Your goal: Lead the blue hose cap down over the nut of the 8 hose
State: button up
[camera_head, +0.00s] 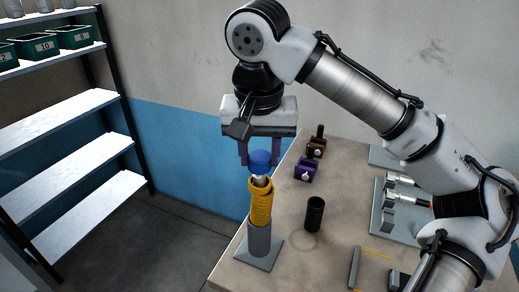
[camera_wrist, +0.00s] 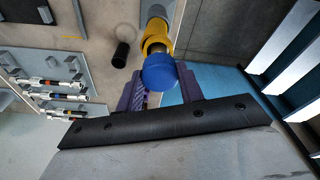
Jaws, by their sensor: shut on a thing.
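My gripper (camera_head: 256,158) has purple fingers and is shut on the blue hose cap (camera_head: 260,160). It holds the cap at the top of the yellow hose (camera_head: 260,205), which stands upright in a grey holder (camera_head: 259,238) at the table's front left corner. A short bright metal part, apparently the nut (camera_head: 260,181), shows just under the cap. In the wrist view the blue cap (camera_wrist: 160,72) lies between the fingers, in line with the yellow hose (camera_wrist: 157,38). No number is readable on the hose.
A black cylinder (camera_head: 314,213) stands on the table right of the holder. Purple (camera_head: 306,170) and brown (camera_head: 316,149) blocks sit behind it. A grey board with metal fittings (camera_head: 400,200) lies at the right. A shelf with green numbered bins (camera_head: 73,38) stands at the left.

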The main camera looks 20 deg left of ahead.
jog(key=shift+f, duration=0.1)
jog(key=o, duration=1)
jog(key=r, duration=0.4)
jog(key=s+r, duration=0.1)
jog(key=r, duration=0.4)
jog(key=s+r, duration=0.1)
jog(key=r, duration=0.3)
jog(key=shift+d+r, duration=0.35)
jog(key=shift+f, duration=0.1)
